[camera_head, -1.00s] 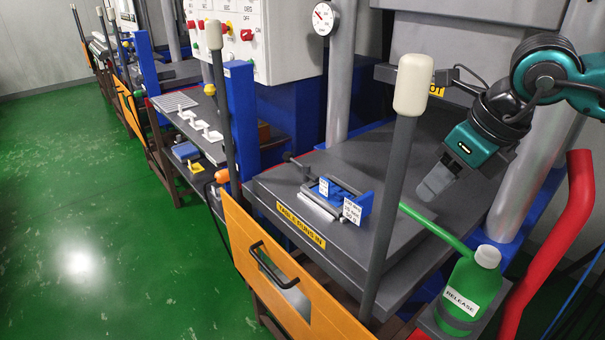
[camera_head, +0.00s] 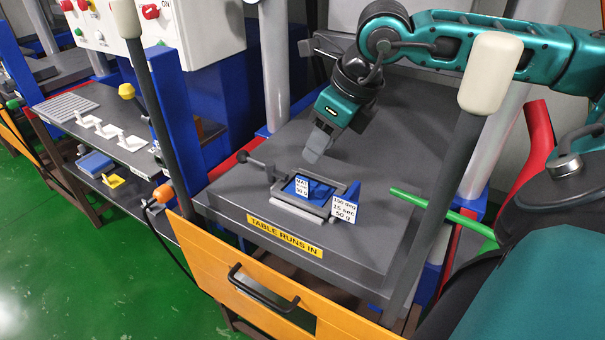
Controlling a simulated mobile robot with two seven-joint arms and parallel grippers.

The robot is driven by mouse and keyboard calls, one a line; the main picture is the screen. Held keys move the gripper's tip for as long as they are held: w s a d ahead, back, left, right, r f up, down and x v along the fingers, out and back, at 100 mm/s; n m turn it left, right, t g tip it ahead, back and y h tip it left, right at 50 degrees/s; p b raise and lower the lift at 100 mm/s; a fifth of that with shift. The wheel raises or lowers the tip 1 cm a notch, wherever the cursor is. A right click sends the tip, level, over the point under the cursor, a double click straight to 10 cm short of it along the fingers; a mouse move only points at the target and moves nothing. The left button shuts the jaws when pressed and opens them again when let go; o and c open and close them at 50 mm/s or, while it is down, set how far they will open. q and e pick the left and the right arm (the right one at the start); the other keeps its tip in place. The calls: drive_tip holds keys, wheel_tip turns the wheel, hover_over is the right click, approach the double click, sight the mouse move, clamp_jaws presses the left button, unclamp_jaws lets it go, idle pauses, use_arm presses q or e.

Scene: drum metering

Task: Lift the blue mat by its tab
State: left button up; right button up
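A blue sheet (camera_head: 318,190), which looks like the blue mat, lies inside a small grey metal frame (camera_head: 297,210) on the press table. A white label covers its left part. I cannot make out a tab on it. My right gripper (camera_head: 316,148) comes in from the upper right and hangs above the table, just behind the frame, fingers pointing down and apart from the mat. Its fingers are seen side-on and overlap, so their opening does not show. Nothing is visibly held. My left gripper is out of view.
A blue stand with a white card (camera_head: 344,208) is right of the frame; a black lever (camera_head: 256,162) is left. A green rod (camera_head: 443,212) crosses the table's right side. Posts with pale caps (camera_head: 491,73) and an orange front panel (camera_head: 207,260) bound the front. The grey table (camera_head: 400,130) behind is clear.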

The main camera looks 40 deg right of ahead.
hover_over(304, 178)
drive_tip(key=s, duration=0.2)
wheel_tip(304, 178, down, 4)
drive_tip(key=x, duration=0.5)
drive_tip(key=shift+d+f, duration=0.2)
drive_tip(key=shift+d, duration=0.1)
clamp_jaws()
